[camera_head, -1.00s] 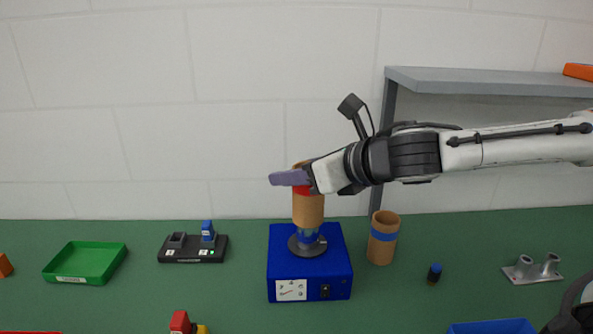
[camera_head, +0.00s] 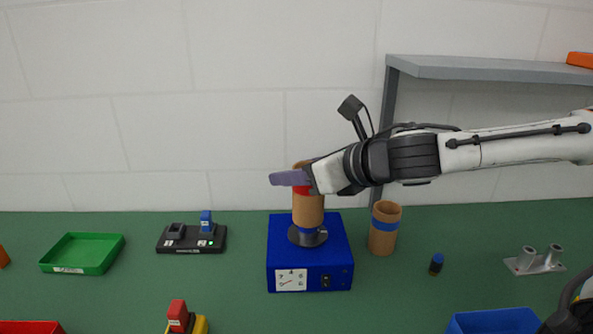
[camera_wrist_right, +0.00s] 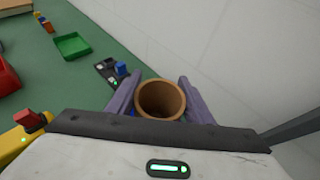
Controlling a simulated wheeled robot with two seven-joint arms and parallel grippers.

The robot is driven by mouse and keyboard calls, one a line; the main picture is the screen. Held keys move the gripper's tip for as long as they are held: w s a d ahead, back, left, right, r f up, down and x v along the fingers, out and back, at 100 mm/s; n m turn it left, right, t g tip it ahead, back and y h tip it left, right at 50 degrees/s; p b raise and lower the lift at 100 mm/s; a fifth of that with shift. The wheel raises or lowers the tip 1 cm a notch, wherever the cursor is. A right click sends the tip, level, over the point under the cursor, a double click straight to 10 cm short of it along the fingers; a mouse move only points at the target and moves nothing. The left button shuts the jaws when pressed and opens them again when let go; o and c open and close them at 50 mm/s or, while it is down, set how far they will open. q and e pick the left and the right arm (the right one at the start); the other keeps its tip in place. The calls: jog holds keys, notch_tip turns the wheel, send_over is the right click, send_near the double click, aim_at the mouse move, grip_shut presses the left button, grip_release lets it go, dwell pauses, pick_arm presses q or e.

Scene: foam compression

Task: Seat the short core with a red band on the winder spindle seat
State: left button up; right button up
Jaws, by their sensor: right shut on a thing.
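The short core with a red band (camera_head: 308,209) is a brown tube, held upright over the winder spindle seat (camera_head: 308,237) on the blue winder box (camera_head: 336,258). A narrow blue strip of spindle shows between the core's lower end and the grey flange, so the core is not down on the flange. My right gripper (camera_head: 292,178) is shut on the core near its top, over the red band. In the right wrist view the core's open top (camera_wrist_right: 160,99) sits between the two purple fingers.
A taller core with a blue band (camera_head: 384,229) stands right of the winder. A small dark cylinder (camera_head: 437,264), a metal fixture (camera_head: 535,260) and a blue bin (camera_head: 495,321) lie further right. Left are a black holder (camera_head: 191,239) and a green tray (camera_head: 82,252). A grey shelf (camera_head: 480,68) is behind.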

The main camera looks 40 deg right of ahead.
pick_arm(q)
jog(key=shift+f+b, duration=0.6)
jog(key=shift+f, duration=0.05)
pick_arm(e)
jog(key=shift+f, duration=0.95)
pick_arm(q)
jog(key=shift+w+d+f+b, duration=0.1)
jog(key=shift+d+f+b, duration=0.05)
jog(key=shift+f+b, duration=0.35)
pick_arm(e)
jog(key=shift+f, duration=0.7)
pick_arm(q)
jog(key=shift+r, duration=0.2)
pick_arm(e)
jog(key=o, duration=1.1)
jog(key=v, duration=0.5)
jog(key=shift+r, duration=0.1)
jog(key=shift+s+d+b, duration=0.15)
jog(key=shift+s+b, duration=0.55)
jog(key=shift+b, duration=0.2)
pick_arm(q)
jog(key=shift+w+d+f+b, duration=0.15)
jog(key=shift+d+f+b, duration=0.15)
jog(key=shift+f+b, duration=0.4)
jog(key=shift+w+d+f+b, duration=0.15)
jog(key=shift+d+f+b, duration=0.15)
jog(key=shift+f+b, duration=0.4)
pick_arm(e)
jog(key=shift+v, duration=2)
